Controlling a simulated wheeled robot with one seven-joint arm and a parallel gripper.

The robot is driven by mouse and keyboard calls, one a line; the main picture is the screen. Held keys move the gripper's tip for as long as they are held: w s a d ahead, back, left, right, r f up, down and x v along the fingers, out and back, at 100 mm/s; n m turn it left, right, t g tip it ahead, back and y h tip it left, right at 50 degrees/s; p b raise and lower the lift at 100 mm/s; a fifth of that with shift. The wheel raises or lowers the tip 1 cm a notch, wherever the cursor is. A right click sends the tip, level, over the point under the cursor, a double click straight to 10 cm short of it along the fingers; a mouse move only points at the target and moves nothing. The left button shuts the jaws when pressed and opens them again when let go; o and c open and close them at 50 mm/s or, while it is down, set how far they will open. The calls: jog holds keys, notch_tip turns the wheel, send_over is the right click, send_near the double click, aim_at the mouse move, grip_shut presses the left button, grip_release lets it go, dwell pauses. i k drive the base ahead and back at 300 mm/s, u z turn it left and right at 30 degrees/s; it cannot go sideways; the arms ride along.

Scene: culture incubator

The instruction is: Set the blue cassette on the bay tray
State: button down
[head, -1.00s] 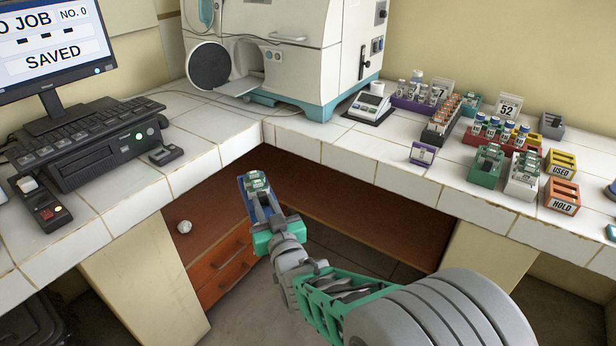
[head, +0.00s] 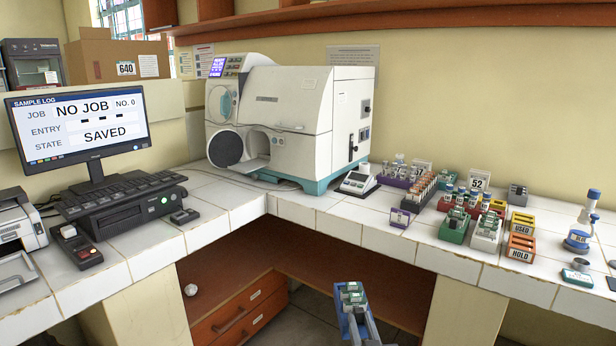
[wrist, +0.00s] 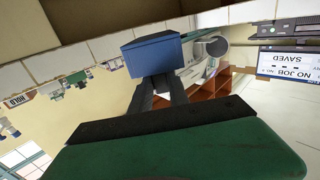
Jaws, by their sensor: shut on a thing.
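My gripper (head: 361,326) is shut on the blue cassette (head: 343,325), in front of the counter corner and apart from the worktop. Green and pale pieces show on the cassette's top in the head view. In the wrist view the cassette (wrist: 152,54) sits between the fingertips (wrist: 163,85). The white incubator (head: 345,110) stands at the back of the counter. Its round dark door (head: 225,149) is swung open to the left. The bay tray (head: 250,166) shows as a pale shelf at the low opening; its inside is mostly hidden.
A scale (head: 357,184) stands right of the incubator. Racks of vials, a green holder (head: 454,228) and an orange HOLD box (head: 520,249) crowd the right counter. A monitor (head: 80,125) and keyboard (head: 120,192) fill the left. The tiles before the incubator are clear.

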aim_at(253, 164)
jog(key=z, duration=0.2)
jog(key=k, duration=0.25)
jog(key=u, duration=1)
jog(key=i, duration=0.75)
jog(key=u, duration=0.7)
